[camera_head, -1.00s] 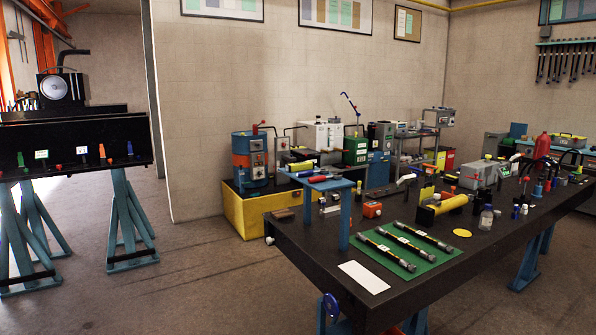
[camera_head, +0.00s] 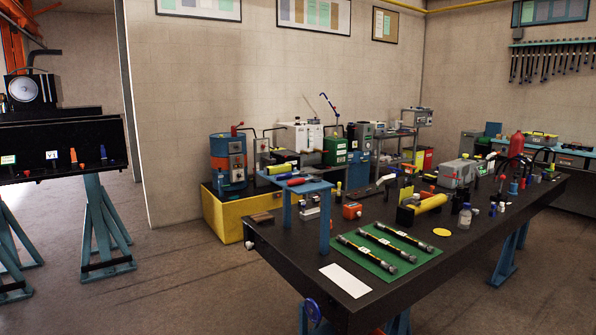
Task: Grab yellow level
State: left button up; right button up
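No thing here is clearly a level. A yellow rounded bar (camera_head: 431,202) lies on the dark workbench (camera_head: 290,262), behind the green mat. A smaller yellow item (camera_head: 281,169) lies beside a red one on a small blue stand (camera_head: 325,215) at the bench's left part. I cannot tell whether either is the yellow level. Neither of my grippers is in view.
A clear bottle (camera_head: 465,216) and a yellow disc (camera_head: 442,232) are near. A black rack (camera_head: 62,145) stands left. Open floor lies between rack and bench.

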aim_at(274, 169)
jog(key=i+j+z, duration=0.25)
jog(key=z, duration=0.2)
jog(key=i+j+z, duration=0.2)
jog(key=j+z, duration=0.2)
